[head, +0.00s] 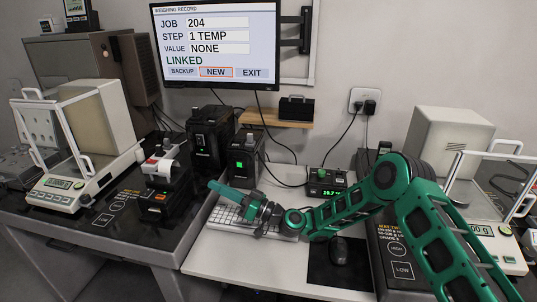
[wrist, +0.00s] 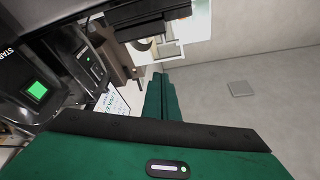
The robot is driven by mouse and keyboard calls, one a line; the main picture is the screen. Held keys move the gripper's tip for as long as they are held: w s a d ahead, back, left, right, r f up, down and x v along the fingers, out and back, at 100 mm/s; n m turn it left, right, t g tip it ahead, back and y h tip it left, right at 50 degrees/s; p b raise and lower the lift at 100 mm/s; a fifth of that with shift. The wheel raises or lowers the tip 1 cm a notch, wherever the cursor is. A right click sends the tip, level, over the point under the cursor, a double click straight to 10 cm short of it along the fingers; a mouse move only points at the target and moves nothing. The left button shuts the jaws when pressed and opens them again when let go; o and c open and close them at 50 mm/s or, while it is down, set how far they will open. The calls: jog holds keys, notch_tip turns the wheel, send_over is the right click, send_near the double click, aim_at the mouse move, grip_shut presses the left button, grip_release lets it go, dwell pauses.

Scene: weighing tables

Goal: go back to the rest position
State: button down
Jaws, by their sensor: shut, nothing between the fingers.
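My green arm reaches in from the right side of the head view, low over the white middle desk. My gripper (head: 218,189) is at the arm's left end, above the keyboard (head: 232,221), pointing left. Its green fingers are together with nothing between them. In the wrist view, my shut gripper (wrist: 159,80) rises from the green hand body at the bottom. The hand hides part of the keyboard.
A wall monitor (head: 216,45) reads JOB 204, STEP 1 TEMP, VALUE NONE, LINKED. Black devices (head: 242,160) with green lights stand behind my gripper. A small printer (head: 162,170) and a balance (head: 62,192) are left. A mouse (head: 339,250) lies right. The front desk is clear.

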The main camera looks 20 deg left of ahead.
jog(key=w+d+r+m+t+h, duration=0.15)
jog(key=d+h, duration=0.65)
jog(key=d, duration=1.3)
jog(key=w+d+m+h, duration=0.25)
jog(key=d+h, duration=0.45)
jog(key=d, duration=1.3)
jog(key=s+d+r+m+h, duration=0.2)
jog(key=s+d, duration=0.3)
jog(key=d, duration=0.4)
jog(key=s+d+r+m+h, duration=0.1)
jog(key=s+d+m+h, duration=0.15)
jog(key=s+d, duration=0.4)
jog(key=s+d+r+m+h, duration=0.1)
jog(key=s+d+r+m, duration=0.15)
jog(key=d, duration=0.75)
jog(key=s+d+m+g, duration=0.1)
jog(key=s+d+m, duration=0.3)
jog(key=s, duration=0.6)
jog(key=s+d+m+g, duration=0.1)
jog(key=s+d+m, duration=0.3)
jog(key=s, duration=0.7)
jog(key=shift+s+d+r+h, duration=0.35)
jog(key=shift+d+h, duration=0.1)
jog(key=shift+d, duration=0.2)
